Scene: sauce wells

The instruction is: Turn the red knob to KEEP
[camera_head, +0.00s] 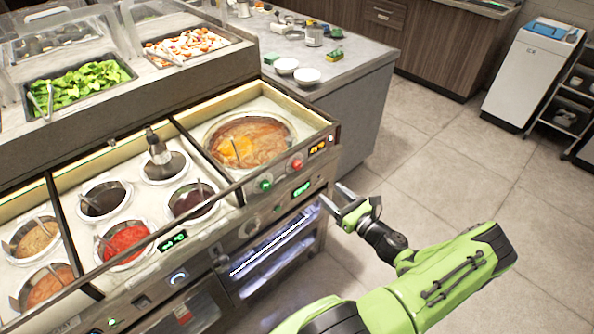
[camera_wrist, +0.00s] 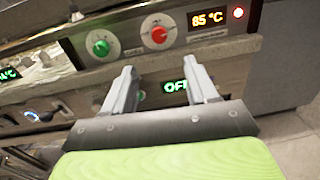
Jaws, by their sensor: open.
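The red knob (camera_head: 297,166) sits on the front panel below the large round well, right of a green knob (camera_head: 265,185). In the wrist view the red knob (camera_wrist: 158,35) is on a white dial plate beside the green knob (camera_wrist: 101,48), with an orange display reading 85 °C (camera_wrist: 207,20) to its right. The dial lettering is too small to read. My gripper (camera_head: 339,197) is open and empty in front of the panel, apart from the knob. In the wrist view its fingers (camera_wrist: 165,77) point at the panel, with the red knob above and between them.
A green display (camera_wrist: 175,87) lies below the knobs. Sauce wells (camera_head: 123,240) fill the counter at left, and an oven (camera_head: 270,255) with a lit window is below. Open floor (camera_head: 440,160) lies to the right.

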